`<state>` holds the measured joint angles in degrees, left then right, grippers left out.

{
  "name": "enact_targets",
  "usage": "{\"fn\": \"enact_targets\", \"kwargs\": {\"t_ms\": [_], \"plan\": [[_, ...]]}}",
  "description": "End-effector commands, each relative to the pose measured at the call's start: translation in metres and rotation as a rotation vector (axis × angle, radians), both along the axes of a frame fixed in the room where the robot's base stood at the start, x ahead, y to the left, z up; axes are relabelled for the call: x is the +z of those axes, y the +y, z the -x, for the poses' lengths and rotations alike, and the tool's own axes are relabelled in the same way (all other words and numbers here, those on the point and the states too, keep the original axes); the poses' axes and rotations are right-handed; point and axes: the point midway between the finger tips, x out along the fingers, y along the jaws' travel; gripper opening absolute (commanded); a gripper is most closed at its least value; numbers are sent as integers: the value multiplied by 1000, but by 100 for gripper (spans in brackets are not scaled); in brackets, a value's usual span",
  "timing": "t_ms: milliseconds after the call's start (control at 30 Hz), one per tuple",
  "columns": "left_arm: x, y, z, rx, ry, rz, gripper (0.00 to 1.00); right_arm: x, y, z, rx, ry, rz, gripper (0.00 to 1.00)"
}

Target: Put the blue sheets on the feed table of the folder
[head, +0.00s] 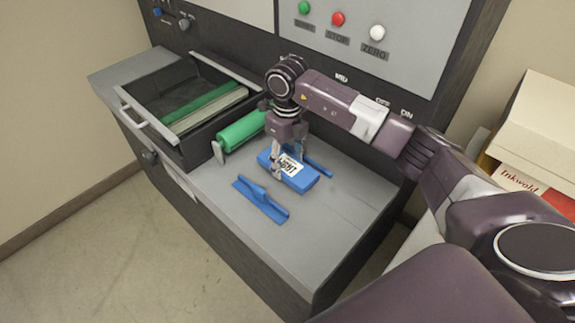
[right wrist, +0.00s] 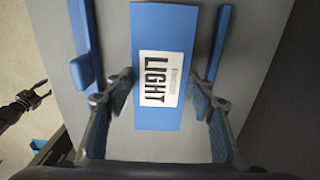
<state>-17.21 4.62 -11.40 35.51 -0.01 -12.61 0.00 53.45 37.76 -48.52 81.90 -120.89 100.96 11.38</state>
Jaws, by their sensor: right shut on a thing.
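The blue sheets (head: 301,180) are a flat blue stack with a white label reading LIGHT. They lie on or just over the grey feed table (head: 335,215), between two blue side guides (head: 262,203). My right gripper (head: 283,168) reaches down from above and is shut on the stack. In the right wrist view the blue sheets (right wrist: 165,30) sit between the fingers, one at each long side. Whether the underside touches the table is not clear. My left gripper (right wrist: 38,92) shows small and dark at the left edge of the right wrist view, its fingers apart and empty.
A green roller (head: 243,130) lies behind the guides. An open tray (head: 190,95) with green and pale sheets is at the left. The control panel (head: 370,35) rises behind. Boxes (head: 535,130) stand at the right. The table's front right is clear.

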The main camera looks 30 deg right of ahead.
Motion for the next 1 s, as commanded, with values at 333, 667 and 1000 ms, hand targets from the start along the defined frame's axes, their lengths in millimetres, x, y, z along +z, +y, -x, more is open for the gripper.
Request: {"fn": "enact_targets", "kwargs": {"t_ms": [333,667,1000], "plan": [[6,-1,-1,-1,-2,1,40,-24,1,0,1,-1,-1,18],[4,-1,-1,-2,-2,1,40,-27,0,0,1,1,-1,66],[6,-1,-1,-2,-2,1,40,-24,0,0,0,1,-1,68]]}}
